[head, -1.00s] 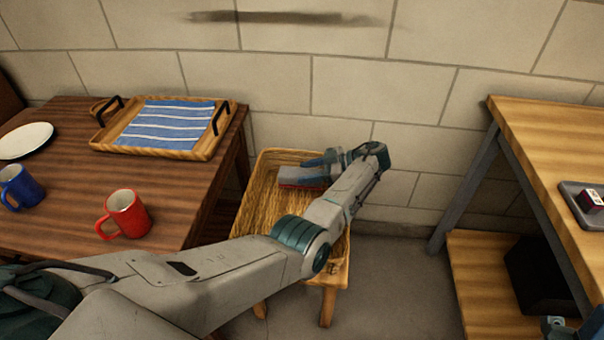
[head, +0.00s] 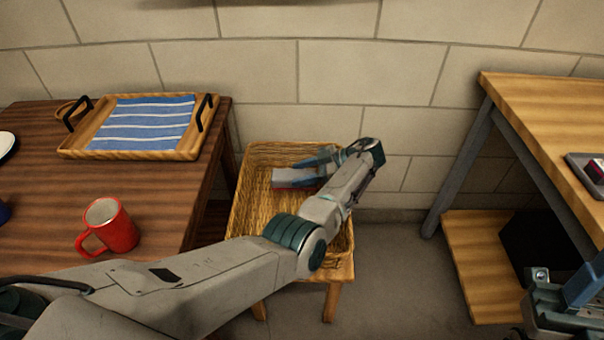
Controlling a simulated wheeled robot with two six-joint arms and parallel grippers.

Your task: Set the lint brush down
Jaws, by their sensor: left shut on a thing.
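The lint brush (head: 290,178) shows as a grey block with a reddish lower edge. My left gripper (head: 316,170) is shut on it, with the blue fingers at its right end. The brush is over or inside the wicker basket (head: 249,205), near its back; I cannot tell whether it touches the bottom. My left forearm hides the front part of the basket. Part of my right gripper (head: 578,290) shows at the lower right corner, away from the basket; its jaws are not clear.
The basket is on a low wooden stand (head: 328,300). A dark wooden table (head: 165,200) at left bears a red mug (head: 118,236) and a wooden tray (head: 72,150) with a striped blue cloth (head: 150,122). A lighter workbench (head: 530,110) stands at right. Bare floor lies between.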

